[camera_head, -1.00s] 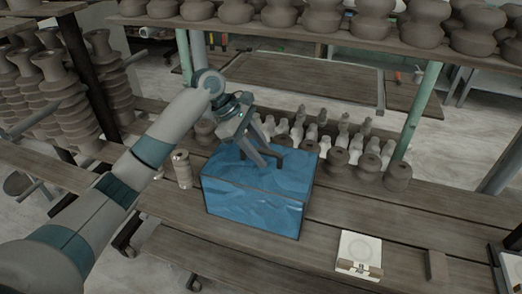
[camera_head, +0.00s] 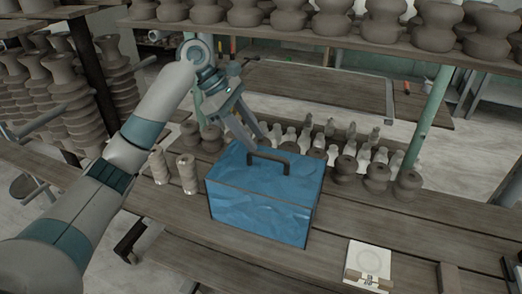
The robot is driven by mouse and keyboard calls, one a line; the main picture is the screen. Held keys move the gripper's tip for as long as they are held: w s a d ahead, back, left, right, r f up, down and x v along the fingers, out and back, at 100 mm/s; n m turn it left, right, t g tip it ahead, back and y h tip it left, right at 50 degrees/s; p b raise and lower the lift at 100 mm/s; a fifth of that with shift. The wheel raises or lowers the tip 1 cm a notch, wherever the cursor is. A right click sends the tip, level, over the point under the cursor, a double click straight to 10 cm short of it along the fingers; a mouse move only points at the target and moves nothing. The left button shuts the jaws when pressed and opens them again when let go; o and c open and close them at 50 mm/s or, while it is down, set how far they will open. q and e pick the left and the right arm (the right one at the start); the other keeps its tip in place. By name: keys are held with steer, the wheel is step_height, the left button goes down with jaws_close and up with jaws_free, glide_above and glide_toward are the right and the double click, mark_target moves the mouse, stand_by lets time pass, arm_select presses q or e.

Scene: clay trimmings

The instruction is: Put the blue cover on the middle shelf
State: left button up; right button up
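The blue cover (camera_head: 260,208) is a box shape with dark edges and a dark handle (camera_head: 268,162) on top. It stands upright on the wooden shelf board (camera_head: 215,262) below the upper pot shelf. My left gripper (camera_head: 257,143) is just above and behind the handle, to its left in the picture. Its two fingers look spread, with nothing between them, and the handle shows clear of them. Whatever lies under the cover is hidden. My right gripper is not in view.
Two pale spools (camera_head: 187,174) stand left of the cover. Small clay pieces (camera_head: 330,135) and round pots (camera_head: 376,178) stand behind and right. A white plate-like item (camera_head: 368,262) lies at front right. The upper shelf (camera_head: 300,38) holds clay pots. A green post (camera_head: 428,118) rises at right.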

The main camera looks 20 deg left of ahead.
arm_select(q)
steer(key=shift+b+v, duration=0.3)
steer(key=shift+v, duration=1.55)
steer(key=shift+f, duration=0.1)
